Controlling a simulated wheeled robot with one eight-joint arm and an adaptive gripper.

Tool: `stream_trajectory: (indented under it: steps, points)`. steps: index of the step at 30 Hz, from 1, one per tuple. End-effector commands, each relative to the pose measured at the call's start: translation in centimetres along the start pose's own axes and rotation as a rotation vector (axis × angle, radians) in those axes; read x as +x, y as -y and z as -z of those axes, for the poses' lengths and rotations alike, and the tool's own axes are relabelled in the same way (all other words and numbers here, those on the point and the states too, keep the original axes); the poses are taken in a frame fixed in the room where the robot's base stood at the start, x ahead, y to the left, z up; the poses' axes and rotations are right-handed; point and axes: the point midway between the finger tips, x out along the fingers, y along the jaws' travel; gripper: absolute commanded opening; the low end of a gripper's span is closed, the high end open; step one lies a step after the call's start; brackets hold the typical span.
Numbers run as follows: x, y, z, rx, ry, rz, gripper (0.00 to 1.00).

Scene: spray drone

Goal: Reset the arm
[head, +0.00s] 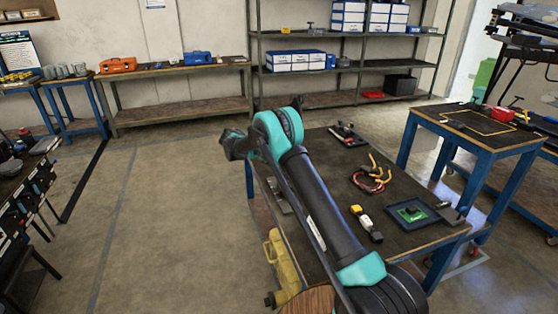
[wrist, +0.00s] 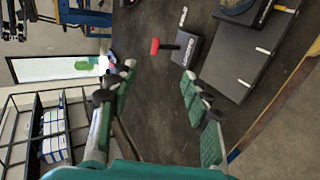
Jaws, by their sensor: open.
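My arm (head: 320,205) rises from the bottom of the head view, with teal and black links, and bends at a teal joint over the left side of the work table (head: 335,155). My gripper (wrist: 158,72) shows in the wrist view with its two green-padded fingers spread apart and nothing held between them. I cannot make out its fingers in the head view. Beyond the fingertips, a small red-headed item (wrist: 156,46) and a dark box (wrist: 186,49) lie on a dark surface, apart from the gripper.
The work table carries a green circuit board on a tray (head: 412,213), red and yellow cables (head: 371,180) and a yellow-white connector (head: 366,222). A blue-legged table (head: 455,145) stands to the right. Shelves (head: 345,65) line the back wall. The floor (head: 170,220) at left is open.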

Motion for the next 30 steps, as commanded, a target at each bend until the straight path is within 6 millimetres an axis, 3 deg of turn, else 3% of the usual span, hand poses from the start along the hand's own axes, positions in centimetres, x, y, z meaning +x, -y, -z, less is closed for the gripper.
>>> stream_trajectory:
  steps: [8, 14, 23, 30]
  points:
    - [0.0, -0.1, -0.1, 0.0, 0.0, 0.002, 0.48]
    - [0.8, -2.9, -2.0, 0.004, 0.002, 0.06, 0.48]
    - [2.3, -9.1, -9.5, 0.031, -0.008, 0.239, 0.48]
    - [3.0, -12.4, -17.2, 0.074, -0.025, 0.38, 0.48]
